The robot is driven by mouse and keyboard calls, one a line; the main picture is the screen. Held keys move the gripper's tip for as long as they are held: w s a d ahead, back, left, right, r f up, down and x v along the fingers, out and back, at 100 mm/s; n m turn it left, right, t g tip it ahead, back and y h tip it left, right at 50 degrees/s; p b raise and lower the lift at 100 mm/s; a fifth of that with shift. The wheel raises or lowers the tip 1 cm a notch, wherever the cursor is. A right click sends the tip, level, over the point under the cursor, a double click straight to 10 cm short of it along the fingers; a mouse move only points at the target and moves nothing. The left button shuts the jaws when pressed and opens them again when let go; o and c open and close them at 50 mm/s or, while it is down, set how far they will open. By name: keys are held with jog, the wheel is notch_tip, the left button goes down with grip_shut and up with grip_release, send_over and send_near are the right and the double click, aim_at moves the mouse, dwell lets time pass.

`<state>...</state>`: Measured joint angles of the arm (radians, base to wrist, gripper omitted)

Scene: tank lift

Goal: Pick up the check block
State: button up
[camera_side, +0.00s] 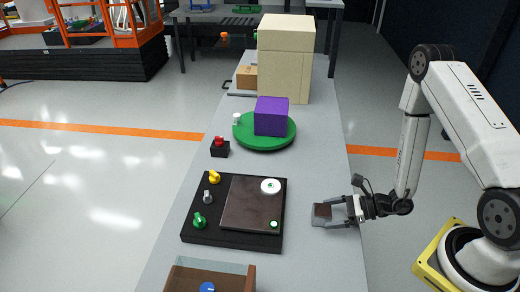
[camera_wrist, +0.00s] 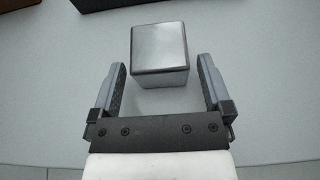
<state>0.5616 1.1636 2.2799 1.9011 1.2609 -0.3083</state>
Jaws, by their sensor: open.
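The check block appears to be the plain grey metallic cube (camera_wrist: 158,50) in the wrist view. It lies on the grey table between and slightly beyond the two fingers of my gripper (camera_wrist: 161,66), with a gap on each side. In the side view my gripper (camera_side: 328,213) is low over the right edge of the table, open, and the block (camera_side: 321,211) shows dark between its fingers. I see no finger touching the block.
A black panel (camera_side: 190,232) with knobs and a dark plate lies to the left. Behind it are a small box with a red button (camera_side: 219,147), a green disc (camera_side: 262,147) bearing a purple cube (camera_side: 271,116), and a tall beige box (camera_side: 284,60). A brown-walled tank (camera_side: 185,277) is in front.

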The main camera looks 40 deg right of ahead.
jog(key=shift+x, duration=0.9)
jog(key=shift+c, duration=0.2)
grip_shut()
